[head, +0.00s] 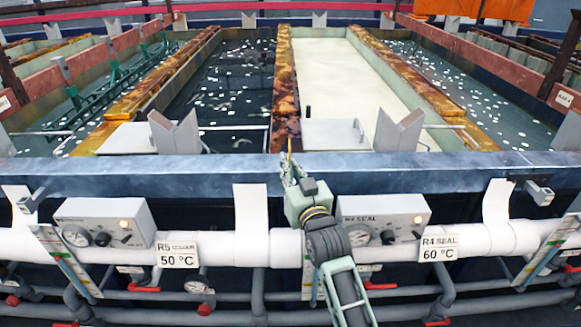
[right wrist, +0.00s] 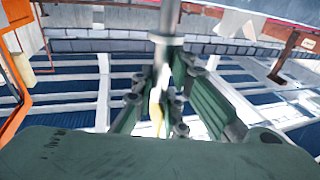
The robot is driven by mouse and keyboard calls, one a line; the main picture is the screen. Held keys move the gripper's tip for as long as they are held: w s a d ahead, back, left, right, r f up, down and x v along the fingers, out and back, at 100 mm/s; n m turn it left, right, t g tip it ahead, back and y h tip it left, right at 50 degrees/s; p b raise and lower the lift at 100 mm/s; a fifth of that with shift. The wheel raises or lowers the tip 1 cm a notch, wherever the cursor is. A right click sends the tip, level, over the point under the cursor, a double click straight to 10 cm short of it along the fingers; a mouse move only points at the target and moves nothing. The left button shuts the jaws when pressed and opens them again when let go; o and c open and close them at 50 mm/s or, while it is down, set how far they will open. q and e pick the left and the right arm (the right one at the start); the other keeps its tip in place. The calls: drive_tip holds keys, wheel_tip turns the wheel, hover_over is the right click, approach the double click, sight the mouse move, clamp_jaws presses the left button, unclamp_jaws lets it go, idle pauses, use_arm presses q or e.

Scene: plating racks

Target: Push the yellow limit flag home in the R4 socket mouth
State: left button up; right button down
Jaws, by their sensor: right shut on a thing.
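My right gripper (head: 292,170) reaches up over the blue front rail of the tanks, between the R5 and R4 control boxes. It is shut on the yellow limit flag, which shows as a thin yellow strip (right wrist: 156,120) between the green fingers in the right wrist view. A grey metal rod (right wrist: 168,28) stands beyond the fingertips there; I cannot tell what it belongs to. I cannot make out the R4 socket mouth. My left gripper is not in view.
The blue rail (head: 400,165) runs across the front of the tanks. The R4 control box (head: 384,213) is just right of my arm, the R5 box (head: 104,220) farther left. V-shaped grey brackets (head: 400,130) and a white-filled tank (head: 345,75) lie behind the rail.

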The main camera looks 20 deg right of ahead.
drive_tip(key=shift+r+p, duration=0.1)
drive_tip(key=shift+p, duration=0.65)
idle(1.5)
drive_tip(key=shift+f+b, duration=1.85)
drive_tip(key=shift+f, duration=1)
drive_tip(key=c, duration=1.7)
unclamp_jaws()
drive_tip(key=s, duration=1.2)
drive_tip(key=shift+f, duration=0.4)
